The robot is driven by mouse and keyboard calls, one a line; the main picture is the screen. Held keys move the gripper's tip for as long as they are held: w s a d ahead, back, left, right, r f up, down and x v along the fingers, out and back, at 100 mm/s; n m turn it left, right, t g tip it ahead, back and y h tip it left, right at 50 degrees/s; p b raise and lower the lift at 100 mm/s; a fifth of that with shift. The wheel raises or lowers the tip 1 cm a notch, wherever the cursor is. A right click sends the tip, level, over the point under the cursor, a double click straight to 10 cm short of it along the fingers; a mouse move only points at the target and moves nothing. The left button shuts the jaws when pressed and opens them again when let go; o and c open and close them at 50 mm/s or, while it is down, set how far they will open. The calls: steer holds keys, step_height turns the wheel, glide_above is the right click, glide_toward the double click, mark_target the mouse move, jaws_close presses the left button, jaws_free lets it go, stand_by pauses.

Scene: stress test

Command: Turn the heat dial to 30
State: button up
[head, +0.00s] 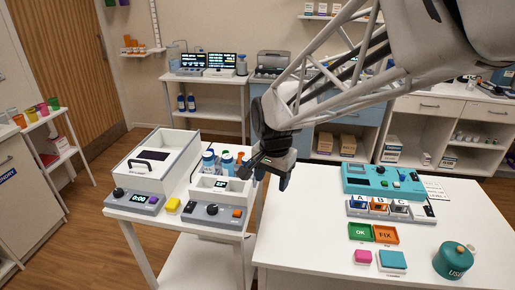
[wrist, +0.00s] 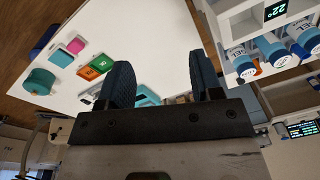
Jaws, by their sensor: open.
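A white block heater (head: 207,187) with a small dark display stands on the left white table. The display reads 22° in the wrist view (wrist: 275,11). A black dial (head: 212,209) sits on its grey front panel, left of an orange button (head: 237,213). The dial is out of the wrist view, and its pointer is too small to read. My gripper (head: 265,174) is open and empty, pointing down, above and right of the heater and apart from the dial. Its two blue-padded fingers show in the wrist view (wrist: 161,70) with nothing between them.
A larger white box (head: 155,160) with its own dial and a 0:00 display stands left of the heater.

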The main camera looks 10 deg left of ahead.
steer(key=m, duration=0.2)
glide_above(212, 207)
steer(key=shift+g, duration=0.4)
step_height(212, 207, down, 8)
steer(key=shift+f, duration=0.2)
steer(key=shift+f, duration=0.1)
steer(key=shift+f, duration=3.8)
steer(key=c, duration=0.9)
